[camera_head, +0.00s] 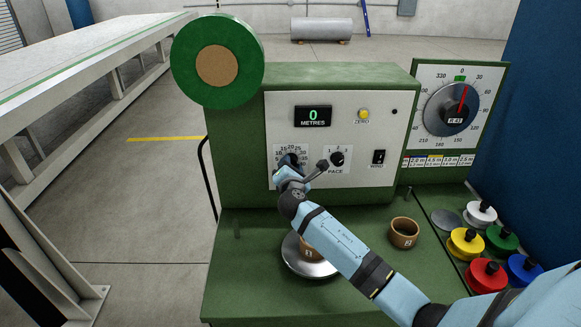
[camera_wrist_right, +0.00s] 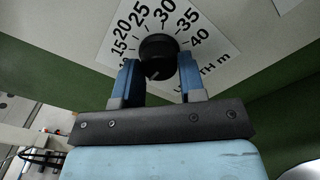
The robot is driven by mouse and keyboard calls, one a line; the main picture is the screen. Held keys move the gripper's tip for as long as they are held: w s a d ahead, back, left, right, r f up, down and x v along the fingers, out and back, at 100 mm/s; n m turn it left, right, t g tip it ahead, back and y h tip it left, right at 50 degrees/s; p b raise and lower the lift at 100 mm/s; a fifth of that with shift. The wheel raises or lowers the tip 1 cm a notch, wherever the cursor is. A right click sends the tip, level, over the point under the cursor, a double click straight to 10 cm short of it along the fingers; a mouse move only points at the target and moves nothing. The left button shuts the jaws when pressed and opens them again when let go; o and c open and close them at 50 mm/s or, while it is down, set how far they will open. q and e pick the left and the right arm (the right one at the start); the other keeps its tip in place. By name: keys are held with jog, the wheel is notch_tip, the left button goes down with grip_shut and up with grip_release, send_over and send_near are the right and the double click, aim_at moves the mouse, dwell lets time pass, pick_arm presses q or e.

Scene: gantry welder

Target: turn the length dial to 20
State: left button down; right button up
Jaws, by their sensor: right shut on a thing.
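The length dial is a black knob (camera_wrist_right: 158,46) on a white scale plate (camera_head: 281,154) with printed numbers. In the right wrist view the plate (camera_wrist_right: 205,55) shows 15, 20, 25, 30, 35 and 40 around the knob. My right gripper (camera_head: 291,165) is at the dial, its two blue fingers (camera_wrist_right: 160,70) on either side of the knob and shut on it. A small pale mark shows low on the knob's face between the fingers. I cannot tell which number the dial is set to. In the head view the gripper hides most of the knob. My left gripper is not in view.
The green machine's display (camera_head: 313,116) reads 0 metres. Beside the dial is a pace knob (camera_head: 337,158), with a lever (camera_head: 318,168) close to my gripper. A wind switch (camera_head: 378,157) and yellow zero button (camera_head: 363,114) are farther right. Coloured spools (camera_head: 487,276) stand at right.

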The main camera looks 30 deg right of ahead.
jog(key=shift+r+m+b, duration=0.15)
jog(key=shift+m+b, duration=2.3)
jog(key=shift+m, duration=2)
jog(key=shift+r+m+b, duration=0.1)
jog(key=shift+m+b, duration=2.35)
jog(key=shift+m, duration=2)
jog(key=o, duration=0.9)
